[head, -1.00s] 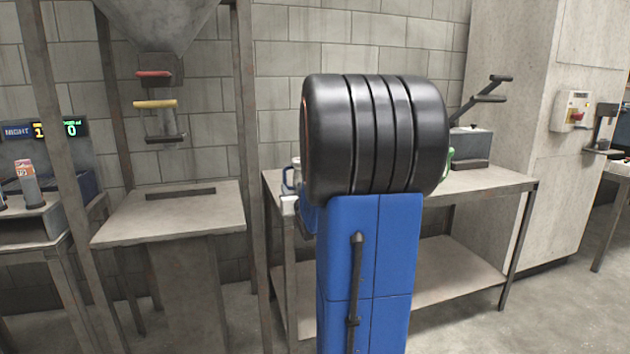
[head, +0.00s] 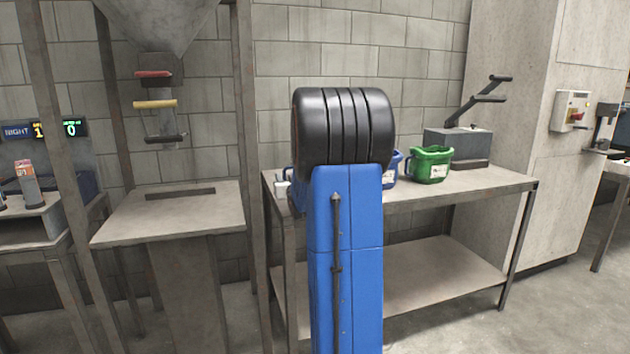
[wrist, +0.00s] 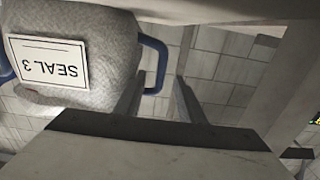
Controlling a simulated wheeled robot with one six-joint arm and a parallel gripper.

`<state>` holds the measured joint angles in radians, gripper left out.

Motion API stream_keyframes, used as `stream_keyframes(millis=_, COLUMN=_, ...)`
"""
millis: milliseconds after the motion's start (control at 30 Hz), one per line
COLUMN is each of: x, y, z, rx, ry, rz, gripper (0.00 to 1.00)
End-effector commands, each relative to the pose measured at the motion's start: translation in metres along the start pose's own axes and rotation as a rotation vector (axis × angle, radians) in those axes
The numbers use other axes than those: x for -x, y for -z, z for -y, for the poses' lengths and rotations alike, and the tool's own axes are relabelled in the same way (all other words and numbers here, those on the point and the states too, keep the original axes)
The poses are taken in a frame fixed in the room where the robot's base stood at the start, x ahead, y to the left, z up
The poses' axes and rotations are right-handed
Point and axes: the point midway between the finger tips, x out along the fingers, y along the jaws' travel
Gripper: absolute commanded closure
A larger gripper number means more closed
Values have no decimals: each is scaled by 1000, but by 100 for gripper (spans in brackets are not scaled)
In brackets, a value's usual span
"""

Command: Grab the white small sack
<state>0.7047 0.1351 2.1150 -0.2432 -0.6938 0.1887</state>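The white small sack (wrist: 82,38) fills the upper left of the wrist view. It is pale and rough, with a label reading "SEAL 3" upside down and blue handles, one on each side. My gripper (wrist: 161,76) is open, its two dark fingers apart. The right blue handle (wrist: 162,62) lies in line with the gap between the fingertips; I cannot tell whether it is inside it. The fingers do not close on anything. In the head view my own arm hides most of the sack and the gripper.
The workbench (head: 480,180) carries a green container (head: 430,163), a blue container (head: 394,166) and a grey box with levers (head: 458,143). A hopper (head: 160,22) hangs over a stand (head: 170,222) at left. The bench's right end has clear room.

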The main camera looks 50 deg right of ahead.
Motion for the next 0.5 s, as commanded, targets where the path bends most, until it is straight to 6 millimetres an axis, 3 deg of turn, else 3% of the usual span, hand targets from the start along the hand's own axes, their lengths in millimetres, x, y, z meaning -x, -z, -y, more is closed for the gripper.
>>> stream_keyframes(millis=267, x=-4, y=0, z=0, rx=0, ry=0, rz=0, gripper=64)
stream_keyframes(millis=300, x=-4, y=0, z=0, rx=0, ry=0, rz=0, gripper=67)
stream_keyframes(millis=433, x=-4, y=0, z=0, rx=0, ry=0, rz=0, gripper=98)
stream_keyframes(millis=500, x=-4, y=0, z=0, rx=0, ry=0, rz=0, gripper=100)
